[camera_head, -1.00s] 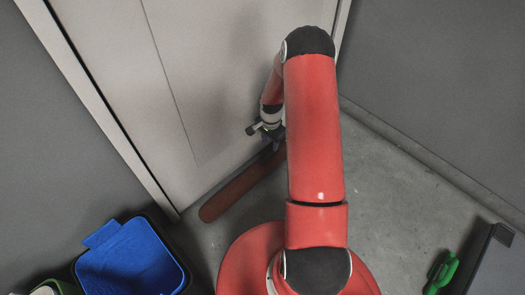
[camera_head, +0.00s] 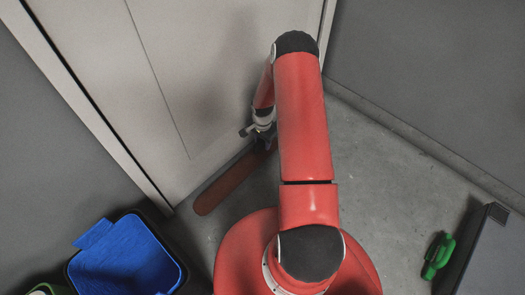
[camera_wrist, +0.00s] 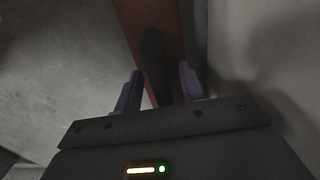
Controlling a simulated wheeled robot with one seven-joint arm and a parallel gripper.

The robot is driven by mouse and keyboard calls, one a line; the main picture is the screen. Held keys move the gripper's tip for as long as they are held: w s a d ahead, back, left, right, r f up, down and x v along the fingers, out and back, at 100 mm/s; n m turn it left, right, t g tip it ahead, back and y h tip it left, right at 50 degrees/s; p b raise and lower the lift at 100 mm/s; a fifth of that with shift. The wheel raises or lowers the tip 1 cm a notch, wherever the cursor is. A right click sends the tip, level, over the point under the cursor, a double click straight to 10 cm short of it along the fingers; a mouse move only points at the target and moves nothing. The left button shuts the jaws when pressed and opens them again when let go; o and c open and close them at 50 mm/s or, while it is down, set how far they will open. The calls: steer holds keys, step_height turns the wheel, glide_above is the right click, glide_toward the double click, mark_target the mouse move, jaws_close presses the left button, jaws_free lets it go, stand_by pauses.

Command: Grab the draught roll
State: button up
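The draught roll (camera_head: 225,187) is a long reddish-brown roll lying on the floor along the foot of the pale door. Its far part is hidden behind my arm. My gripper (camera_head: 264,140) is at the far part of the roll, pointing down. In the wrist view the roll (camera_wrist: 132,20) runs down between the two purple fingers of my gripper (camera_wrist: 160,85), which are apart, one on each side of it. A dark strip, perhaps a strap or a shadow, lies along the roll there. I cannot tell whether the fingers touch the roll.
The pale door (camera_head: 90,70) stands right behind the roll. A blue-lined bin (camera_head: 125,258) is at the lower left. A green object (camera_head: 438,256) lies beside a grey box (camera_head: 485,255) at the lower right. The floor (camera_head: 375,185) between is clear.

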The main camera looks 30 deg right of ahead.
jaws_close()
stand_by(1.3)
